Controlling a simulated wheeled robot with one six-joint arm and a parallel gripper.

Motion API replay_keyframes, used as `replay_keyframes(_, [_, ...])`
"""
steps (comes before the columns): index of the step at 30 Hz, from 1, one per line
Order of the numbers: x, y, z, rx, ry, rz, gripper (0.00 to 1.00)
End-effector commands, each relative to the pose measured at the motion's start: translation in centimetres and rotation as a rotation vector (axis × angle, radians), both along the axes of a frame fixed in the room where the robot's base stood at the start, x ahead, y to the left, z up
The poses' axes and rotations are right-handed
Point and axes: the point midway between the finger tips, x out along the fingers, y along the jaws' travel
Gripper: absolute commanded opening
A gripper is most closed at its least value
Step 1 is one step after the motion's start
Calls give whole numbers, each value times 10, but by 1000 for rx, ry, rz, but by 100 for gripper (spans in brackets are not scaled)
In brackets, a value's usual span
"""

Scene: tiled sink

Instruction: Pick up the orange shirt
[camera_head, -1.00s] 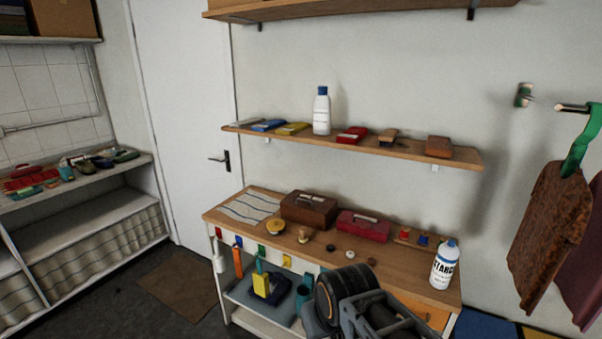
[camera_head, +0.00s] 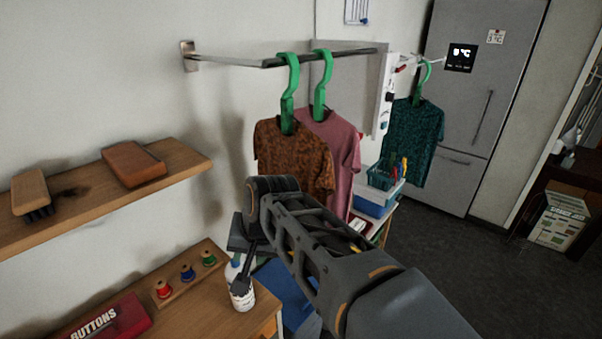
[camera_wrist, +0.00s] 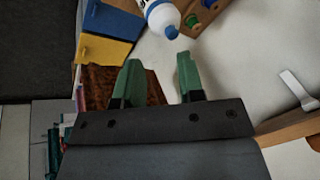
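The orange shirt (camera_head: 293,160), orange-brown and patterned, hangs from a green hanger (camera_head: 289,95) on the wall rail. My arm partly covers its lower edge. A pink shirt (camera_head: 340,160) hangs close behind it. A dark teal shirt (camera_head: 413,140) hangs apart at the right. My gripper (camera_head: 243,284) is low and to the left of the orange shirt, in front of a white bottle. In the wrist view, the two green fingers of my gripper (camera_wrist: 158,75) stand apart with nothing held between them. Brown patterned cloth (camera_wrist: 105,85) shows behind the left finger.
The white bottle (camera_head: 240,296) stands on the wooden table (camera_head: 190,310) near several thread spools (camera_head: 187,273). The metal rail (camera_head: 320,57) runs above the shirts. A blue crate (camera_head: 377,200) stands behind them. Floor is open at the right.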

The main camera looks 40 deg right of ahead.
Motion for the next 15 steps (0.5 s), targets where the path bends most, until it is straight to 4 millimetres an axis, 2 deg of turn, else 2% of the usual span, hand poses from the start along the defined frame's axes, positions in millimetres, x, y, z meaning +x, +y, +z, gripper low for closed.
replay_keyframes(1, [16, -19, 27, 130, 8, -208, 36])
replay_keyframes(3, [36, -45, 63, 339, 24, -499, 36])
replay_keyframes(5, [49, -73, 94, 525, 33, -729, 36])
replay_keyframes(7, [60, -109, 130, 739, 41, -962, 36])
replay_keyframes(9, [64, -145, 163, 943, 51, -1152, 36])
replay_keyframes(12, [61, -189, 203, 1192, 69, -1335, 36])
replay_keyframes(15, [52, -222, 234, 1380, 90, -1442, 36])
